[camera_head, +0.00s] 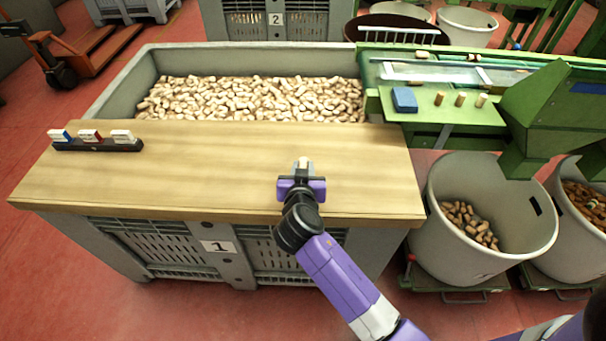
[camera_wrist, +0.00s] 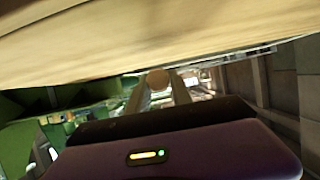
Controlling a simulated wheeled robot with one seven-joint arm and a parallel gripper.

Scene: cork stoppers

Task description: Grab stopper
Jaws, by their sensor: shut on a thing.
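My gripper (camera_head: 303,169) is over the front part of the wooden board (camera_head: 215,160), right of its middle. It is shut on a cork stopper (camera_head: 303,161), of which a small pale part shows at the fingertips. In the wrist view the round brown end of the stopper (camera_wrist: 158,79) sits between my two fingers (camera_wrist: 158,93). Most of the stopper is hidden by the gripper. The wood fills the top of the wrist view; I cannot tell whether the stopper touches it. Many loose stoppers (camera_head: 250,98) fill the large grey crate (camera_head: 130,83) behind the board.
A dark holder with several small boxes (camera_head: 97,140) stands at the board's left. On the right, a green machine shelf (camera_head: 443,110) holds a blue block (camera_head: 404,99) and 3 upright corks. Grey bins (camera_head: 450,245) with corks stand below. The board's middle is clear.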

